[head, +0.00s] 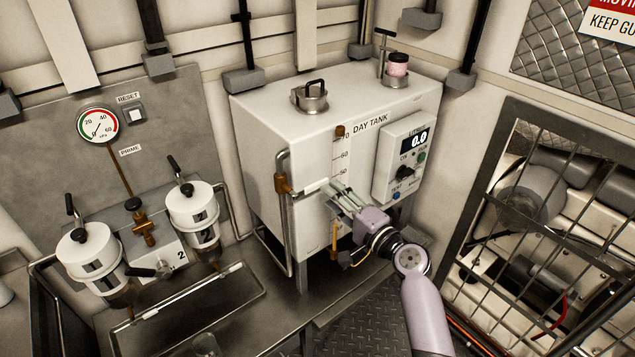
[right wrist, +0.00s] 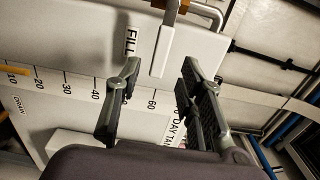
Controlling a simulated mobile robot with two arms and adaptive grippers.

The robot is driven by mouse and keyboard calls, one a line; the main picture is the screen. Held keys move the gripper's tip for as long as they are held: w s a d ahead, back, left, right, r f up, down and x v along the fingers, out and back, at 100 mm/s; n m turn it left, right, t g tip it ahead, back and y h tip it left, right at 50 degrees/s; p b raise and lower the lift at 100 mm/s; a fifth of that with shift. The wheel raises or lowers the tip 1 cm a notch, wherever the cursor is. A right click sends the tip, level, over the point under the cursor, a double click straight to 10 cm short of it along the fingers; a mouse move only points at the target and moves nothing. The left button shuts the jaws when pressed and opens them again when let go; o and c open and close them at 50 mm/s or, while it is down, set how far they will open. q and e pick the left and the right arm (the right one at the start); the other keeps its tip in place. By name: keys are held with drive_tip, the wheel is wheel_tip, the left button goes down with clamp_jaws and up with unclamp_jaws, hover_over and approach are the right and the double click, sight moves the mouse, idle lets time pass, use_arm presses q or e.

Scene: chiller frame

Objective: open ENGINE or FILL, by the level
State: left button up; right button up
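The day tank (head: 285,130) has a level scale on its front. In the right wrist view, an amber column (right wrist: 14,66) ends between the 10 and 20 marks. The FILL label (right wrist: 131,42) is beside a white lever handle (right wrist: 163,50). In the head view, this handle (head: 314,187) juts from a brass valve (head: 283,184) on the tank's left pipe. My right gripper (head: 335,195) is open at the handle's end, which shows between the fingertips (right wrist: 160,68) with gaps on both sides. I cannot make out an ENGINE label. My left gripper is out of view.
A panel reading 0.0 (head: 403,158) is on the tank front, right of my gripper. Two white filter canisters (head: 92,253) (head: 196,212) stand at the left above a tray (head: 195,298). A barred guard (head: 545,235) stands at the right.

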sight(318, 188)
drive_tip(key=x, duration=0.6)
drive_tip(key=shift+w+a, duration=0.15)
drive_tip(key=shift+w, duration=0.1)
drive_tip(key=shift+c, duration=0.3)
clamp_jaws()
idle(0.4)
